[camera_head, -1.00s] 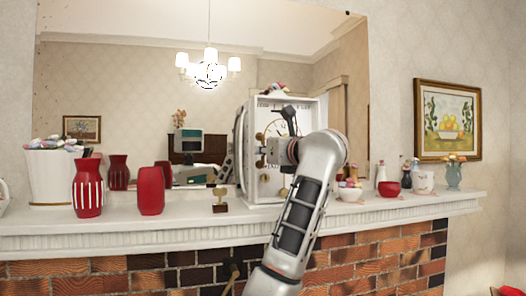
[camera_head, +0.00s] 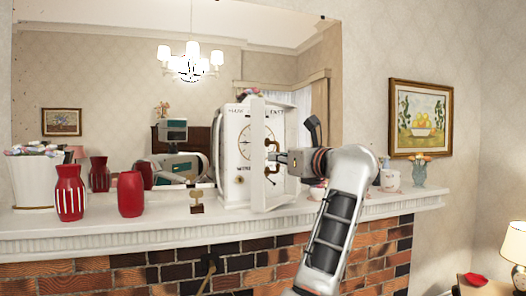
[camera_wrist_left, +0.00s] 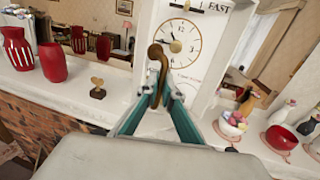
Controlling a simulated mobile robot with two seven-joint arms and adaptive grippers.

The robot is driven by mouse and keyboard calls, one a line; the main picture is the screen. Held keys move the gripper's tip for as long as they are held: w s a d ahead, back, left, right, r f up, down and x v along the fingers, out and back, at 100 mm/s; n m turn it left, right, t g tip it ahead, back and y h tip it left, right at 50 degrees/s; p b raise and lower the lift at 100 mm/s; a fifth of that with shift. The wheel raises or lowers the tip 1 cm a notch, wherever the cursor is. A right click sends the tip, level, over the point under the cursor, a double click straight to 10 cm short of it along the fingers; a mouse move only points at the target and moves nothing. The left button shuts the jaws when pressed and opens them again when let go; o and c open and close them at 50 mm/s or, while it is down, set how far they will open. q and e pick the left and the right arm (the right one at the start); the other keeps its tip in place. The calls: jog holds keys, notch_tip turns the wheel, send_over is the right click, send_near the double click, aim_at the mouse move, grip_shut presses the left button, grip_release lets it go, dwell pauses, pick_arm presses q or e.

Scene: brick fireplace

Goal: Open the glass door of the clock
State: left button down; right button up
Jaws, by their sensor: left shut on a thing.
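The white clock (camera_head: 231,150) stands on the mantel, its round dial facing out. Its door (camera_head: 257,150) is swung well out from the front and shows as a narrow white frame. My left gripper (camera_head: 277,158) is at the outer side of the door, shut on the curved bronze door handle (camera_head: 271,146). In the left wrist view the handle (camera_wrist_left: 157,62) stands between the teal fingers (camera_wrist_left: 156,100), with the dial (camera_wrist_left: 180,44) behind it. The gripper and door frame hide part of the clock. My right gripper is in neither view.
Red vases (camera_head: 131,194) and a small trophy (camera_head: 197,202) stand left of the clock on the mantel (camera_head: 100,226). A red bowl (camera_wrist_left: 280,139) and bottles stand to its right. A large mirror (camera_head: 100,75) is behind. Free mantel lies between trophy and clock.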

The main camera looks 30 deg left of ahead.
pick_arm(q)
jog(key=d, duration=0.1)
jog(key=w+d+p, duration=0.1)
jog(key=d, duration=0.1)
jog(key=shift+w, duration=0.1)
dwell(0.4)
jog(key=c, duration=2.2)
grip_release()
jog(key=shift+c, duration=0.2)
jog(key=shift+a, duration=0.1)
